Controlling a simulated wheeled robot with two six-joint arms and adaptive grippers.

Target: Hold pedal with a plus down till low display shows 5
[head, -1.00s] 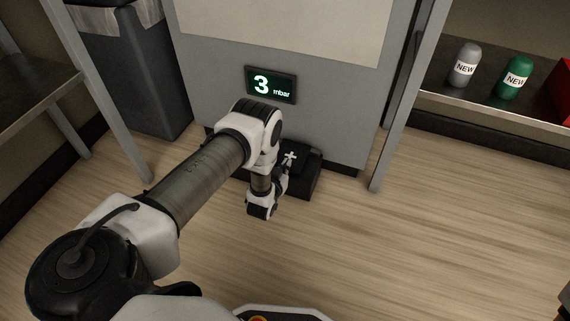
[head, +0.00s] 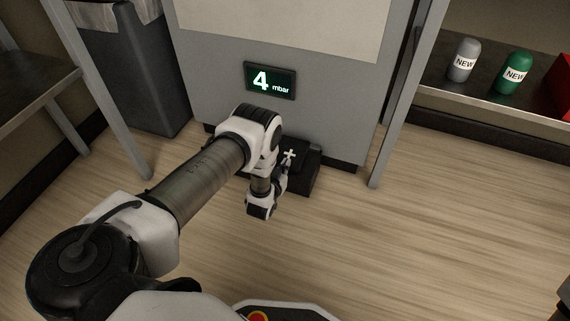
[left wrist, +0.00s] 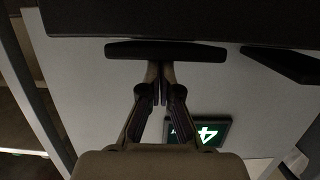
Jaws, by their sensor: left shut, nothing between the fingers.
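The black pedal with a white plus (head: 290,154) sits low at the foot of the grey cabinet. The green-lit display (head: 270,81) above it reads 4 mbar; it also shows upside down in the left wrist view (left wrist: 200,131). My left gripper (head: 283,176) is shut and empty, at the near side of the plus pedal. In the left wrist view its closed fingertips (left wrist: 160,66) are right by a dark pedal plate (left wrist: 165,50); I cannot tell whether they touch. My right gripper is not in view.
Another dark plate (left wrist: 282,64) lies beside the first in the left wrist view. Grey cabinet legs stand on both sides. A shelf (head: 480,105) at right holds a grey bottle (head: 464,60) and a green bottle (head: 514,73). A dark bin (head: 140,75) stands left.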

